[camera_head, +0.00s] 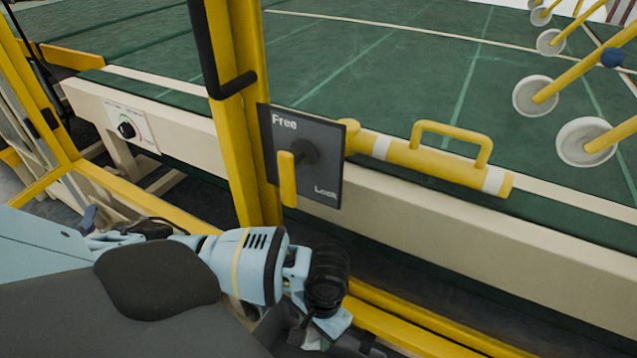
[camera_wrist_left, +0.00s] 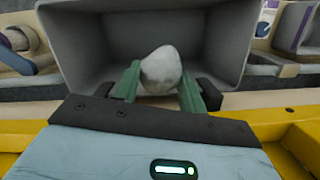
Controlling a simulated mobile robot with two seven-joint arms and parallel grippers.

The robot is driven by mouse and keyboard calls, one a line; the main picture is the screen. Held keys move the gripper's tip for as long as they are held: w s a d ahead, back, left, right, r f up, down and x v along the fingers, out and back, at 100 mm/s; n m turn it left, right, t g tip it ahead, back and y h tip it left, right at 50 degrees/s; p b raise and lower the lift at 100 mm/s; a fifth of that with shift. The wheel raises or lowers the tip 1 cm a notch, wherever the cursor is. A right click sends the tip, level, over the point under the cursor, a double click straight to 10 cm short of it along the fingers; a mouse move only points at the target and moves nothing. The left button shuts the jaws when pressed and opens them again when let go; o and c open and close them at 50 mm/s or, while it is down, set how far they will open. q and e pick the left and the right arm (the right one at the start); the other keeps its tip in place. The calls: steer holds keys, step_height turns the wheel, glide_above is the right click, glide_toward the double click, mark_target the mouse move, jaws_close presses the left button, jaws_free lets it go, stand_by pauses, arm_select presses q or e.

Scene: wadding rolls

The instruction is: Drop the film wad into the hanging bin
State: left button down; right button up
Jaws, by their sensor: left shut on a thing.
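The film wad (camera_wrist_left: 162,68) is a whitish, rounded lump in the left wrist view. My left gripper (camera_wrist_left: 160,90) is shut on it, with a green finger on each side. A grey, open-topped bin (camera_wrist_left: 88,50) lies behind and around the wad in that view. The wad shows against the bin's inside; its exact height relative to the rim cannot be told. In the head view my left gripper (camera_head: 328,324) is at the bottom centre, and its fingers and the wad are mostly hidden. My right gripper is not in view.
A yellow post (camera_head: 240,120) rises close beyond my left arm. A Free/Lock lever plate (camera_head: 325,165) and a yellow handle bar (camera_head: 440,172) are on the machine side. A green table (camera_head: 400,75) with rollers (camera_head: 583,142) lies behind. Yellow rails run low around the gripper.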

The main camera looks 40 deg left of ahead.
arm_select(q)
step_height(320, 180, down, 2)
steer(key=shift+b, duration=0.85)
steer(key=c, duration=0.7)
jaws_free()
steer(key=shift+c, duration=0.2)
steer(key=shift+w+r, duration=0.1)
steer(key=shift+r, duration=0.1)
steer(key=r, duration=0.2)
steer(key=r+p, duration=0.1)
steer(key=r, duration=0.1)
steer(key=w+r, duration=0.1)
steer(key=r, duration=0.1)
steer(key=shift+p, duration=0.35)
steer(key=shift+r, duration=0.7)
